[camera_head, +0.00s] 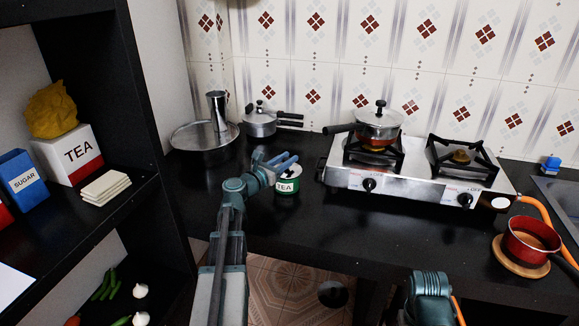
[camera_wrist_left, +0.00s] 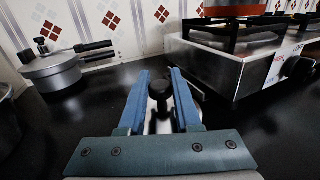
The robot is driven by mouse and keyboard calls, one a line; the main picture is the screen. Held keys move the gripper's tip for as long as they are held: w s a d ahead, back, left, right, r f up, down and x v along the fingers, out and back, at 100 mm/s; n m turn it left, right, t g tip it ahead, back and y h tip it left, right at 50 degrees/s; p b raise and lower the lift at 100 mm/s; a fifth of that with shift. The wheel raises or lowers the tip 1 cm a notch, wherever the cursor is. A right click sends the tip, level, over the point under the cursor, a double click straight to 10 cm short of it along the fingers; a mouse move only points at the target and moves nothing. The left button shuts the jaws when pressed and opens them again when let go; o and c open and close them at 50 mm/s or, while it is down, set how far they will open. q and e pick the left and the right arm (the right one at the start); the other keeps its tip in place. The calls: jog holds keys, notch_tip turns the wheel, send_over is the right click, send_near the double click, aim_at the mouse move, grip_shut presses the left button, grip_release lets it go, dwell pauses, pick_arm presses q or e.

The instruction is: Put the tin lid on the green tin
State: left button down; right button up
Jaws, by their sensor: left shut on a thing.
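The green tin (camera_head: 287,186), with a white TEA label, stands upright on the black counter left of the stove. The tin lid (camera_head: 293,172) is silver with a black knob and shows at the top of the tin. I cannot tell whether it is fully seated. My left gripper (camera_head: 286,162) is over the tin, its blue fingers shut on the lid's knob. In the left wrist view the black knob (camera_wrist_left: 160,88) is between the fingertips, and the tin is mostly hidden. Part of my right arm shows at the bottom right, but its gripper does not.
A two-burner gas stove (camera_head: 413,189) with a steel pot (camera_head: 379,125) stands close on the right. A pressure cooker (camera_head: 260,124) and a steel pan (camera_head: 190,137) are behind on the left. A red pan (camera_head: 530,240) is far right. The front counter is clear.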

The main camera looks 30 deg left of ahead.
pick_arm(q)
jog(key=shift+f, duration=0.3)
jog(key=c, duration=0.6)
grip_release()
jog(key=shift+r, duration=0.1)
jog(key=shift+r, duration=0.15)
jog(key=s+a, duration=0.2)
jog(key=s, duration=1)
